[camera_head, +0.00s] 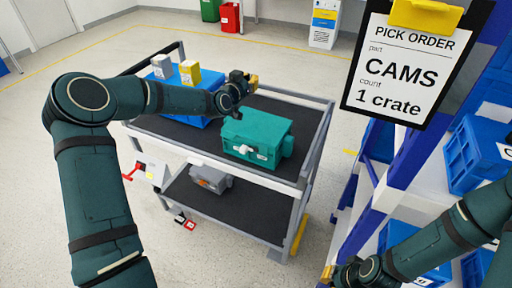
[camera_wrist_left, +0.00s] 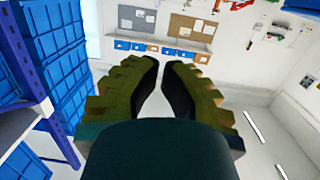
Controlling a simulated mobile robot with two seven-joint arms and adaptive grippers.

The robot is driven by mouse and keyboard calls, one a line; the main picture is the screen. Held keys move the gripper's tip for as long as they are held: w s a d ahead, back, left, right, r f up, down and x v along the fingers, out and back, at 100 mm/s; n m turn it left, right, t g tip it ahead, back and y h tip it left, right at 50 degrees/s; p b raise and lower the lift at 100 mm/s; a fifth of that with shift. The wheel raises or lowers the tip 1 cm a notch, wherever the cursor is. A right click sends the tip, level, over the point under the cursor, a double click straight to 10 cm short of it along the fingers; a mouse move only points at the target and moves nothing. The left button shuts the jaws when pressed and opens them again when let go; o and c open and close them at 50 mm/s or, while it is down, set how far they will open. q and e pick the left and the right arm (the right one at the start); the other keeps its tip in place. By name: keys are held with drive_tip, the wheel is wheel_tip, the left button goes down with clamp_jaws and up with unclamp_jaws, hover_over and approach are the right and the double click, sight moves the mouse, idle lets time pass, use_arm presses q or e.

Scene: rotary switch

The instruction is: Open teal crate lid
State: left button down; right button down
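The teal crate (camera_head: 262,132) sits on the right part of the cart's upper shelf, with its lid down. A white latch or knob (camera_head: 243,151) shows on its near side. My left gripper (camera_head: 254,83) is above and behind the crate, apart from it. In the left wrist view its two fingers (camera_wrist_left: 160,65) lean together with a narrow gap between the tips and nothing held. That view does not show the crate. My right gripper (camera_head: 330,273) is low at the bottom edge, partly hidden by its own arm, and its fingers cannot be made out.
The cart's black upper shelf (camera_head: 185,127) also bears a blue tray (camera_head: 200,108) with small boxes. A grey case (camera_head: 209,180) lies on the lower shelf. A blue rack with blue bins (camera_head: 470,160) stands at right, with a pick-order sign (camera_head: 405,70) in front. Open floor lies beyond the cart.

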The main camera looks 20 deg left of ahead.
use_arm(q)
drive_tip(key=s+r+b, duration=0.1)
drive_tip(key=s, duration=0.5)
drive_tip(key=shift+s+a, duration=0.15)
drive_tip(key=shift+a, duration=0.2)
drive_tip(key=shift+r, duration=0.1)
